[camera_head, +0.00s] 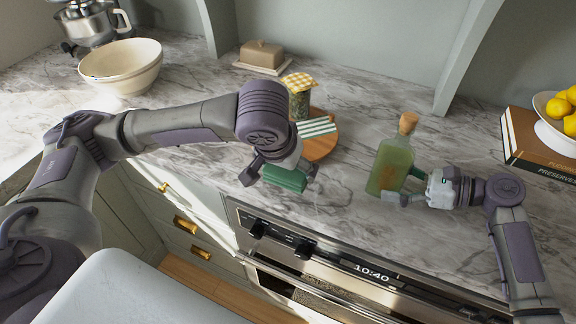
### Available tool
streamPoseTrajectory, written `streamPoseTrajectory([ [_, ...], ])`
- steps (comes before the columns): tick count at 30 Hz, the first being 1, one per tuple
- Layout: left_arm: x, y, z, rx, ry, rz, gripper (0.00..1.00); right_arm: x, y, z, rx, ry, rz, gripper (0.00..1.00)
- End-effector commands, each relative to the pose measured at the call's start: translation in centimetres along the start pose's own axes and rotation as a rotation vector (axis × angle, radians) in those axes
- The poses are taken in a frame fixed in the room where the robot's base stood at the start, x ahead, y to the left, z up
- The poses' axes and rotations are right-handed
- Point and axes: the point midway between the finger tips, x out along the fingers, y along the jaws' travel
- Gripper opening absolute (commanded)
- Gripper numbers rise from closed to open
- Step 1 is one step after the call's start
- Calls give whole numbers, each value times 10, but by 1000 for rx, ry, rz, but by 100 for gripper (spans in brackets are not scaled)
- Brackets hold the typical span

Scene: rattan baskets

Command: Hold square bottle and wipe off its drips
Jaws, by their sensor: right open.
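The square bottle (391,165), green glass with a cork stopper, stands upright on the marble counter right of the middle. My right gripper (404,184) is open at the bottle's lower right side, with one finger in front of it and the other by its right side. Whether the fingers touch the glass I cannot tell. A brownish patch shows low on the bottle; separate drips are too small to make out. My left gripper (279,176) points down near the counter's front edge, left of the bottle. It is shut on a green block-like sponge (286,179).
A butter dish (261,56), cream bowl (121,66), books (539,145) and lemon bowl (556,131) stand farther off. Counter between sponge and bottle is clear.

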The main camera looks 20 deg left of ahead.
Motion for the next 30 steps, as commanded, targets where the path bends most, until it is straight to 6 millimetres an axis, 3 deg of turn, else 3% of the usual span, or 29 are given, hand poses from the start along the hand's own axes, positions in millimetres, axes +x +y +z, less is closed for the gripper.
streamPoseTrajectory([
  [14, -2, 0, -1, 0, 0, 0, 65, 10, 0, -1, -1, 1, 0, 70],
  [23, -2, 0, -1, 0, 0, 0, 65, 10, 0, -1, -1, 1, 0, 22],
  [30, -2, 0, -1, 0, 0, 0, 65, 10, 0, -1, 0, 1, -1, 22],
])
